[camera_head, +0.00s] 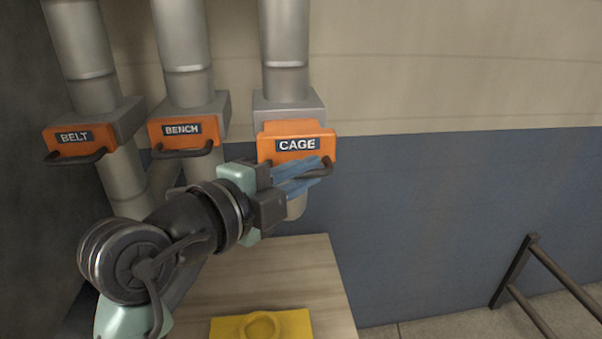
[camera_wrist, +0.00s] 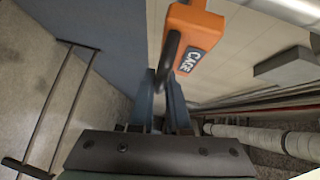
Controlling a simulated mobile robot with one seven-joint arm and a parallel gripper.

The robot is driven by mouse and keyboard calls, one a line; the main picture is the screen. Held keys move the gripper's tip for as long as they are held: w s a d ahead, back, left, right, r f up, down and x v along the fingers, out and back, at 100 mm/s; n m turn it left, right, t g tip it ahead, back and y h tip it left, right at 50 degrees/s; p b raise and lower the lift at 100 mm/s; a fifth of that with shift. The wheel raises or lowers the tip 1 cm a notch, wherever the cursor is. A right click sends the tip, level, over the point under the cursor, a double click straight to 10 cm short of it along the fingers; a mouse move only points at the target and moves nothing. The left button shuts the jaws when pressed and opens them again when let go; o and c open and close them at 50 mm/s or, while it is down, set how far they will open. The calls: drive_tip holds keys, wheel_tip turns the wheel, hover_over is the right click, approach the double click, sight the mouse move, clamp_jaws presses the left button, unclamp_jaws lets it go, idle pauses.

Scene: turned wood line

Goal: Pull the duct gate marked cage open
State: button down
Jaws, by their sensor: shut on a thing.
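The orange duct gate marked CAGE (camera_head: 283,145) is on the rightmost grey duct. It stands farther out from its duct block than the BELT and BENCH gates do from theirs. Its dark handle (camera_head: 315,171) is below the label. My gripper (camera_head: 318,168) is shut on that handle with its blue fingers. In the wrist view the CAGE gate (camera_wrist: 195,40) is upper middle, and my fingertips (camera_wrist: 168,75) meet at its dark handle (camera_wrist: 170,52). Part of the handle is hidden behind the fingers.
The orange BENCH gate (camera_head: 183,133) and BELT gate (camera_head: 78,141) are to the left, each with a dark handle. A wooden table (camera_head: 315,270) with a yellow piece (camera_head: 290,323) is below. A dark rail (camera_head: 550,268) stands at the lower right.

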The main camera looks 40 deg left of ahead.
drive_tip(key=shift+s+d, duration=0.35)
drive_tip(key=shift+d, duration=0.1)
drive_tip(key=shift+f, duration=0.15)
drive_tip(key=c, duration=0.9)
unclamp_jaws()
drive_tip(key=s+r+b, duration=0.2)
drive_tip(key=s+b, duration=0.1)
drive_tip(key=s, duration=0.9)
drive_tip(key=shift+s+d, duration=0.4)
drive_tip(key=shift+d, duration=0.05)
